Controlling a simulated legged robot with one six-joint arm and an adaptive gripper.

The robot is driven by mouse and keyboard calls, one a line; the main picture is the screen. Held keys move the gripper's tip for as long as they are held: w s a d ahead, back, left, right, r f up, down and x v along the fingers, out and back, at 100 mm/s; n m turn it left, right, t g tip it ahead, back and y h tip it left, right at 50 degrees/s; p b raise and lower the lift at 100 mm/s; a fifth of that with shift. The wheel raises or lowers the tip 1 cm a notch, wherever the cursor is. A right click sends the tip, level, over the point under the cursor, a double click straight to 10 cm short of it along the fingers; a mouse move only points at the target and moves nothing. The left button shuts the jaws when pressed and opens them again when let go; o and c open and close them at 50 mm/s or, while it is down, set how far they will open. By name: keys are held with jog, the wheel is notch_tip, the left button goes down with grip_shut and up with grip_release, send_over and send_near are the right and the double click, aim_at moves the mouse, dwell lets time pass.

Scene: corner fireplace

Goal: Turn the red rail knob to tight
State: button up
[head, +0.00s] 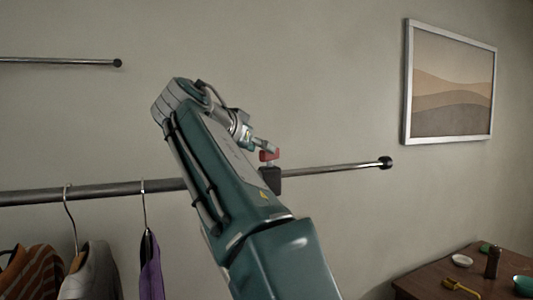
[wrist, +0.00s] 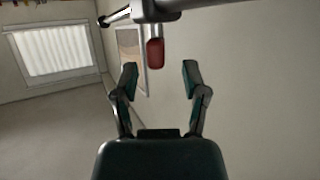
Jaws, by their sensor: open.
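The red rail knob (head: 268,155) sits on top of a dark clamp block (head: 270,179) on the metal rail (head: 335,169). In the wrist view the red knob (wrist: 155,53) hangs below the rail in the picture, between and just beyond my fingertips. My gripper (wrist: 158,80) is open, with one finger on each side of the knob's line and visible gaps on both sides.
Clothes on hangers (head: 145,200) hang from the rail at left. Another rail (head: 60,61) is higher up at left. A framed picture (head: 450,85) hangs on the wall at right. A wooden table (head: 420,282) with small dishes stands at lower right.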

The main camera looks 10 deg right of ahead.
jog(key=v, duration=0.8)
jog(key=shift+a, duration=0.15)
jog(key=shift+f, duration=0.1)
